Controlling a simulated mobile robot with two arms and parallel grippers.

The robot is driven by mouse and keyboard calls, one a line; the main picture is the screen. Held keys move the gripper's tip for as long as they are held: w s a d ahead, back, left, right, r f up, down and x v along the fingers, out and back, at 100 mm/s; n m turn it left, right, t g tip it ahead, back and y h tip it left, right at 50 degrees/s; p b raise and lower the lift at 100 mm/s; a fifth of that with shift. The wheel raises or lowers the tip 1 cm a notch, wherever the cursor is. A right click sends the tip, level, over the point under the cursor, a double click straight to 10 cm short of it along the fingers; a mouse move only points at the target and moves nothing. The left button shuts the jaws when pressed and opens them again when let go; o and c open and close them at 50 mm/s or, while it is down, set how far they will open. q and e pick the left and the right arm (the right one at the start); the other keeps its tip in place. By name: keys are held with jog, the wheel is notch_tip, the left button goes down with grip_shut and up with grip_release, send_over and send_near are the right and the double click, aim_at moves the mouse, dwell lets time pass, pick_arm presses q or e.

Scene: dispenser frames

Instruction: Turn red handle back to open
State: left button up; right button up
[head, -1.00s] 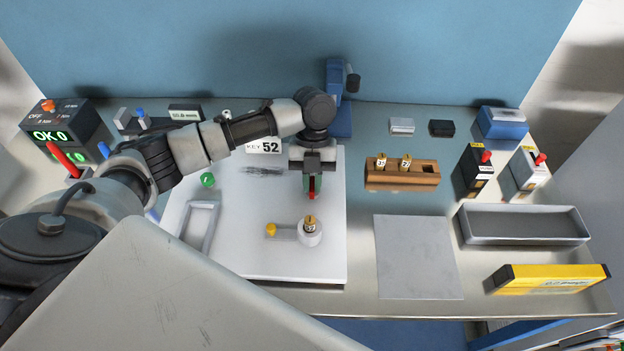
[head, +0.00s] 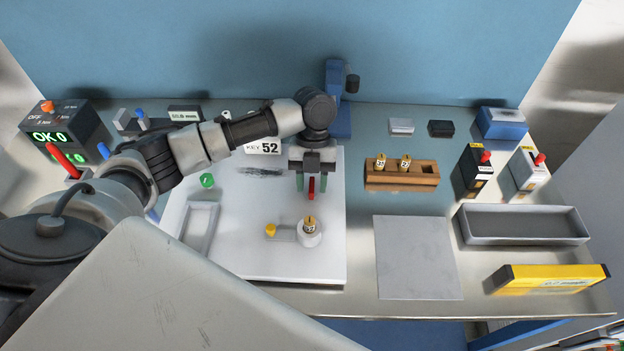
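A short red handle (head: 311,188) shows over the white board (head: 250,258), below my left gripper's palm. My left gripper (head: 311,184) points down with its two green-lined fingers apart, one on each side of the red handle. A gap shows between the handle and each finger. The palm hides what lies behind the handle's upper end. A round white holder (head: 309,240) with a numbered brass piece (head: 309,222) stands nearer the front. A second red lever (head: 66,158) stands at the far left. My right gripper is out of view.
A yellow knob (head: 270,230) is beside the round holder. A wooden block (head: 400,179) with numbered brass pieces, a grey tray (head: 522,224) and a yellow box (head: 548,279) are on the right. A flat grey plate (head: 418,257) is bare. A blue stand (head: 338,110) rises behind my gripper.

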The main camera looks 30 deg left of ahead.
pick_arm(q)
jog(key=b+v, duration=0.2)
jog(key=v, duration=0.8)
jog(key=shift+w+r, duration=0.2)
jog(key=shift+r, duration=0.15)
jog(key=shift+a, duration=0.15)
